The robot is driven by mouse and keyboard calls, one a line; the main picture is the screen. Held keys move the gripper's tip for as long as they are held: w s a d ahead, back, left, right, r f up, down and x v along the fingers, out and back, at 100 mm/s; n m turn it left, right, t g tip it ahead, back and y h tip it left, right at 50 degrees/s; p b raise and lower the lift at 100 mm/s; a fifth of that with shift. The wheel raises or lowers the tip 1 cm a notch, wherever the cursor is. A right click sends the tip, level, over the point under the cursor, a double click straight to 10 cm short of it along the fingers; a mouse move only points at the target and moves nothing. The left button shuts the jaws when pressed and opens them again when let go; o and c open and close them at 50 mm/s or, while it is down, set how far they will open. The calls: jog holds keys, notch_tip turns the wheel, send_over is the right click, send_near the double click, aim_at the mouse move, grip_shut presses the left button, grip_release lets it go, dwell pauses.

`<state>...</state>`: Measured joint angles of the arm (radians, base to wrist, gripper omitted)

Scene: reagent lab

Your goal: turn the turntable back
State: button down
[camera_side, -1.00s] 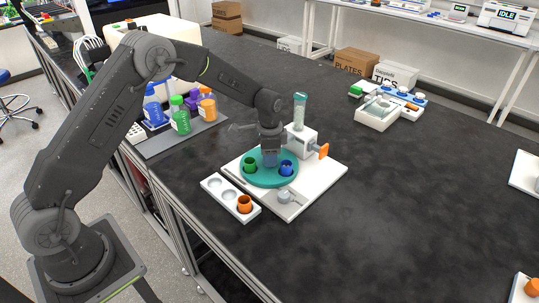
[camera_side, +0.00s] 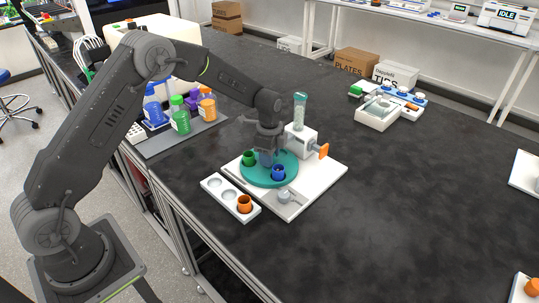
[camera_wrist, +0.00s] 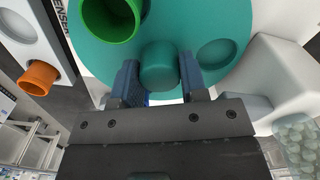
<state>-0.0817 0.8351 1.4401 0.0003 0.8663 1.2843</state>
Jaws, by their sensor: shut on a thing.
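The teal turntable (camera_side: 262,180) is a round disc on a white base plate, and it also fills much of the wrist view (camera_wrist: 200,20). A round teal knob (camera_wrist: 158,66) stands up from it. My gripper (camera_wrist: 158,78) is shut on this knob, with a finger on each side; in the side view my gripper (camera_side: 266,157) is over the disc. A green cup (camera_side: 249,158) stands at the disc's back left and a blue cup (camera_side: 278,173) at its front right. The wrist view shows the green cup (camera_wrist: 108,18) and an empty round recess (camera_wrist: 217,52).
A white dispenser (camera_side: 298,139) with a clear tube and an orange knob (camera_side: 323,151) stands behind the disc. A white rack (camera_side: 222,194) with an orange cup (camera_side: 244,204) lies at front left. Bottles (camera_side: 181,119) stand at back left.

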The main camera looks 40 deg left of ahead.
jog(key=shift+m, duration=0.9)
jog(key=c, duration=0.7)
grip_release()
jog(key=shift+o, duration=0.2)
notch_tip(320, 180, up, 14)
